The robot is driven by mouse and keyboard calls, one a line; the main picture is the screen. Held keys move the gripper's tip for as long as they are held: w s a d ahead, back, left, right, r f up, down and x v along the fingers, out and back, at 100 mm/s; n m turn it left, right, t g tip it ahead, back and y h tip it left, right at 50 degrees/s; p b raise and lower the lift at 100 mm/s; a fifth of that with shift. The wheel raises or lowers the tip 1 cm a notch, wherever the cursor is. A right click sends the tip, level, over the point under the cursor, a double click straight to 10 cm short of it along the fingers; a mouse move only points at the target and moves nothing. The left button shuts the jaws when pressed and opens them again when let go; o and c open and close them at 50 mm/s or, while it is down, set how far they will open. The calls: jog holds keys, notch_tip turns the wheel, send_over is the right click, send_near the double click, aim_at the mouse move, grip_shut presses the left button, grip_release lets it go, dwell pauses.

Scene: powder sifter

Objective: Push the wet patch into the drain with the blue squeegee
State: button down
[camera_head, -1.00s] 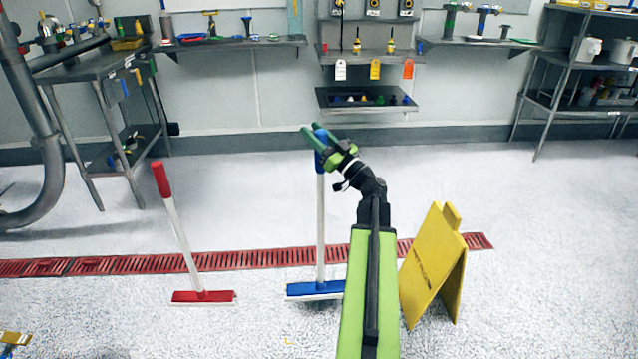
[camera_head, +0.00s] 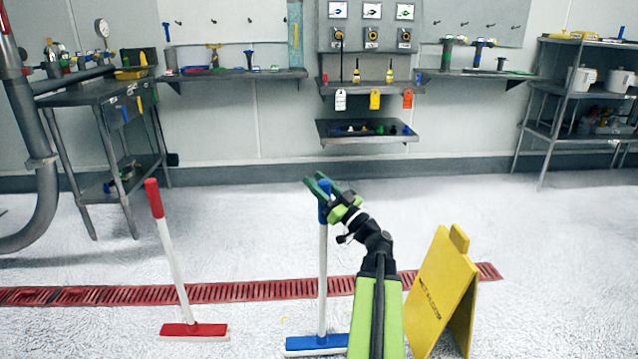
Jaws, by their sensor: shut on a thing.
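My gripper (camera_head: 318,186) is shut on the blue grip at the top of the blue squeegee (camera_head: 322,270). The squeegee stands nearly upright, with a white pole. Its blue head (camera_head: 316,343) is low in the view, on the near side of the drain; I cannot tell whether it touches the floor. The drain (camera_head: 225,292) is a long red slotted grate across the floor, and the pole and my arm cross in front of part of it. I cannot make out the wet patch on the pale, speckled floor.
A red squeegee (camera_head: 176,265) stands at the left, its head (camera_head: 194,331) just this side of the drain. A yellow floor sign (camera_head: 440,292) stands close to the right of my arm. A steel table (camera_head: 90,95) and rack (camera_head: 570,135) are farther back. Floor beyond the drain is clear.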

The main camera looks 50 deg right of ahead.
jog(key=shift+f+b, duration=0.55)
jog(key=shift+f, duration=0.4)
jog(key=shift+f+b, duration=0.5)
jog(key=w+d, duration=0.7)
jog(key=w, duration=0.2)
jog(key=shift+d, duration=0.4)
dwell(0.8)
